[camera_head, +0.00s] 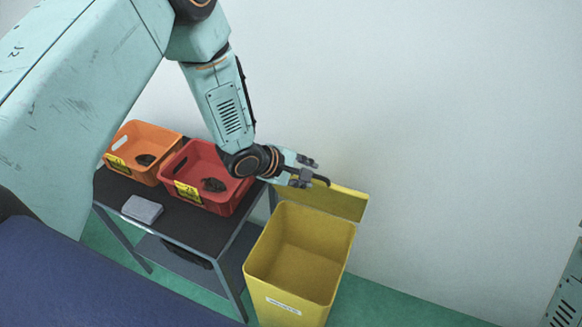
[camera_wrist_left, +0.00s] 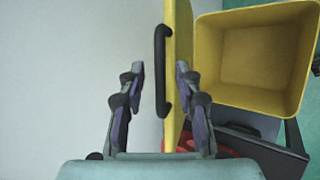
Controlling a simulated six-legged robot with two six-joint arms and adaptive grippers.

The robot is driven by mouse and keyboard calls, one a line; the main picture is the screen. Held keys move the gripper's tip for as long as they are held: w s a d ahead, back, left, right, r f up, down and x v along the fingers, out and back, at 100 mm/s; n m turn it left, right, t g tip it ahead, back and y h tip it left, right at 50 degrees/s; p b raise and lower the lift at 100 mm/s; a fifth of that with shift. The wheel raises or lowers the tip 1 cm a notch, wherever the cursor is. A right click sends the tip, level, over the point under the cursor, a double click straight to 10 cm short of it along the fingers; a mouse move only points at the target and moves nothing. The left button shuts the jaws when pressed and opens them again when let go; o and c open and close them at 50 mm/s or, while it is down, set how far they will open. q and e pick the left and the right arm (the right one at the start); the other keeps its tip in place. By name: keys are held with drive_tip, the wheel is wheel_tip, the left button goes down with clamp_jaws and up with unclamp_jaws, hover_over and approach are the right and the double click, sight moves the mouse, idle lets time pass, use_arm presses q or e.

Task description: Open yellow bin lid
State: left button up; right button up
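The yellow bin (camera_head: 257,292) stands open at the right end of the dark table, its inside empty. Its yellow lid (camera_head: 338,201) is raised, standing up along the bin's back edge near the wall. My left gripper (camera_head: 311,173) is at the top left of the lid. In the left wrist view the gripper (camera_wrist_left: 160,72) is open, with its fingers apart. The lid's black handle (camera_wrist_left: 160,70) and the lid edge (camera_wrist_left: 178,30) lie between the fingers, with a clear gap on the handle's left. The open bin (camera_wrist_left: 210,60) is to the right. My right gripper is out of view.
A dark table (camera_head: 170,206) left of the bin holds an orange crate (camera_head: 151,177), a red crate (camera_head: 228,205) and a small grey object (camera_head: 142,209). Each crate has a dark piece inside. A pale wall is close behind; green floor right of the bin is clear.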

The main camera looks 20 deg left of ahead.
use_arm(q)
drive_tip(key=v, duration=1)
drive_tip(key=shift+s, duration=0.2)
drive_tip(key=shift+r, duration=0.1)
